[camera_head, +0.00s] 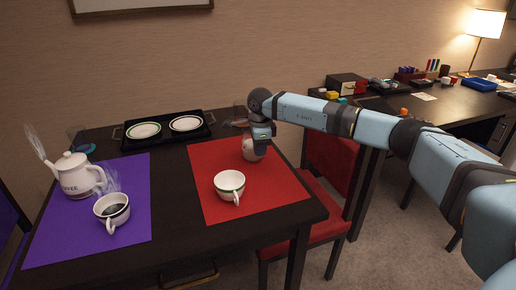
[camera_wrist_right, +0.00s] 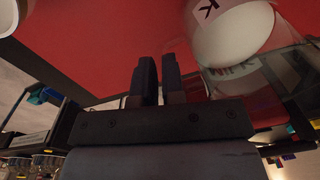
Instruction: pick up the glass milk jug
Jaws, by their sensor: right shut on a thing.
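The glass milk jug (camera_head: 251,151) is on the red mat (camera_head: 206,158) or just above it, near its far right edge; I cannot tell if it touches. My right gripper (camera_head: 262,143) is over its right side in the head view and partly hides it. In the right wrist view the jug (camera_wrist_right: 225,38), white with a label, is at the upper right. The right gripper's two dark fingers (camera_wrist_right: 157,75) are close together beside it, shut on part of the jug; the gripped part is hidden. My left gripper is not in view.
A white cup (camera_head: 229,186) stands on the red mat in front of the jug. A coffee pot (camera_head: 76,175) and coffee cup (camera_head: 111,210) stand on the purple mat (camera_head: 60,240). A black tray (camera_head: 127,143) with two plates is behind. A red chair (camera_head: 327,208) is at right.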

